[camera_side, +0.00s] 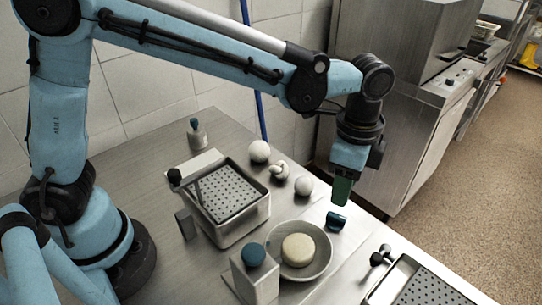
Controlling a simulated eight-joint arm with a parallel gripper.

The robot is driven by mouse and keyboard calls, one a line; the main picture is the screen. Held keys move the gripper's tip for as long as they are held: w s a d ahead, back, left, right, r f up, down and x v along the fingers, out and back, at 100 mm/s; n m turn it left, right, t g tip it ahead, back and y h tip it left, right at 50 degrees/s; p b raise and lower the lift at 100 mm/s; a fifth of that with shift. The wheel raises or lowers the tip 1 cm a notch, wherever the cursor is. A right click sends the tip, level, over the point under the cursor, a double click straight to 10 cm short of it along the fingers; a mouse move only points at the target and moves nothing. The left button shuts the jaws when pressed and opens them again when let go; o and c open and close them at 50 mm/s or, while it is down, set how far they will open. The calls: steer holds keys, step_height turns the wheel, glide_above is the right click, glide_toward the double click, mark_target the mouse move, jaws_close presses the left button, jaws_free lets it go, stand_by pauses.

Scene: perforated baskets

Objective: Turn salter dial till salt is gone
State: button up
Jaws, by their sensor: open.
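My gripper (342,197), with dark green fingers, points down at the right side of the steel table, just above a small teal cylinder (336,221). It appears empty and apart from the cylinder. A pale block with a round teal knob (254,254) on top stands at the front, beside a bowl. A smaller pale piece with a teal knob (195,124) stands at the back. I cannot tell which of these is the salter dial. No salt can be made out.
A perforated basket (264,213) sits centrally; another (379,292) is at the front right. A grey bowl (326,262) holds a pale round piece (299,250). White balls (259,151) and a knotted piece (280,170) lie right of the central basket. A steel appliance (402,140) stands behind.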

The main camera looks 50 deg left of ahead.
step_height(320, 180, up, 4)
steer(key=shift+r, duration=0.2)
stand_by(0.3)
steer(key=s+a+n+t, duration=0.3)
steer(key=a+n, duration=0.4)
steer(key=a, duration=0.3)
steer(key=s+a+n+t, duration=0.4)
steer(key=a+n, duration=0.3)
steer(key=a, duration=0.4)
steer(key=shift+s+a+f, duration=0.25)
steer(key=shift+s+f, duration=0.1)
steer(key=shift+s, duration=0.35)
steer(key=shift+o, duration=0.4)
